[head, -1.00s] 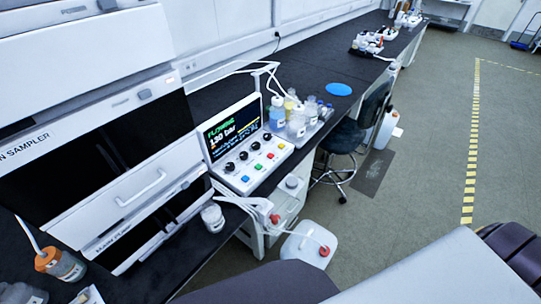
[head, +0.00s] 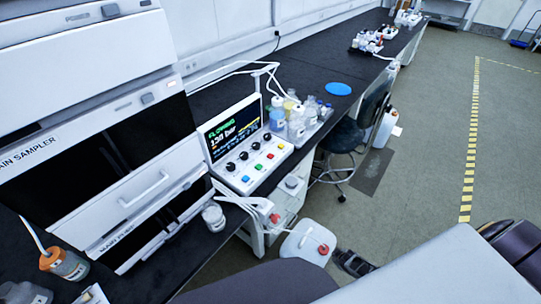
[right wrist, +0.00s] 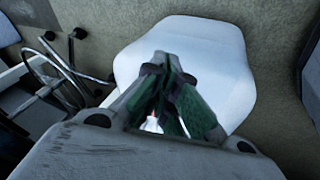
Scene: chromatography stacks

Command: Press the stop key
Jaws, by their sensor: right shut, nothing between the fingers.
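The control box (head: 240,183) stands on the dark bench in the head view, with a lit screen (head: 233,127) showing green text and a large pressure reading in bar. Black knobs run along its sloped face, with a row of coloured keys in front: blue, green (head: 257,167), red (head: 270,156) and yellow. The key labels are too small to read, so I cannot tell which says stop. My right gripper (head: 355,263) is low at the bottom of the head view, well below and apart from the box. In the right wrist view its fingers (right wrist: 165,62) are shut and empty. My left gripper is not in view.
A white jug (head: 296,246) with a red cap stands on the floor below the bench; a white container (right wrist: 205,45) fills the middle of the right wrist view. Bottles (head: 297,122) stand behind the box. A small jar (head: 213,218) sits at the bench edge. A dark chair (head: 345,135) stands beyond.

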